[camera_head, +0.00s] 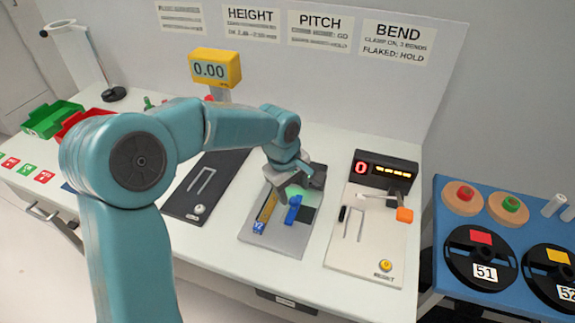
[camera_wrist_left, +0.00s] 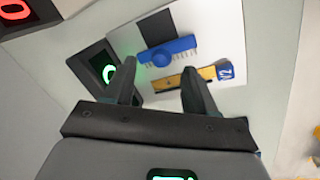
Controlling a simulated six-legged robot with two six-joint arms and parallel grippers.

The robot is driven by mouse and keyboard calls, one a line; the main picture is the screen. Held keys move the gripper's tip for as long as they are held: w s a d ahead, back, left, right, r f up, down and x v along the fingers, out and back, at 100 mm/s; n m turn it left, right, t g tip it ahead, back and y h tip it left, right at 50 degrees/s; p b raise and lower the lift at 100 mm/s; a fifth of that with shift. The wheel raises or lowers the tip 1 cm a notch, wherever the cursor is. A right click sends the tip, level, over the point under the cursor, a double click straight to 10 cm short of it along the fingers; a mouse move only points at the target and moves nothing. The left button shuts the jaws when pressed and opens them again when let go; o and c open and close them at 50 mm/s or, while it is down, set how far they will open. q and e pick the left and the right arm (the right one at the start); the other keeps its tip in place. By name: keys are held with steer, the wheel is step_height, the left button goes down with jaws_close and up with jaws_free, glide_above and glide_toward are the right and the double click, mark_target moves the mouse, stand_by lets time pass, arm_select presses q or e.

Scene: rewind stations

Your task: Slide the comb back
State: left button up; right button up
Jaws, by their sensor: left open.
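The blue comb (camera_head: 293,212) lies on the grey plate of the pitch station, next to a yellow strip (camera_head: 267,208) with a blue V2 tag. In the left wrist view the comb (camera_wrist_left: 180,47) shows a round blue knob (camera_wrist_left: 162,57) and teeth along the side facing the yellow strip (camera_wrist_left: 190,77). The comb and strip look apart. My left gripper (camera_head: 299,186) is open above the far part of the station, and its fingers (camera_wrist_left: 159,69) are on either side of the knob in the wrist view. Nothing is held between them. My right gripper is not in view.
A dark unit with a green-lit display (camera_wrist_left: 108,72) stands beside the plate. The bend station (camera_head: 365,240) is to the right, and a dark height-station plate (camera_head: 205,187) to the left. A blue table (camera_head: 450,300) with spools stands at far right.

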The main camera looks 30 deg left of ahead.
arm_select(q)
step_height(320, 180, up, 12)
steer(key=s, duration=0.2)
steer(key=shift+a+f, duration=0.25)
steer(key=shift+a, duration=0.15)
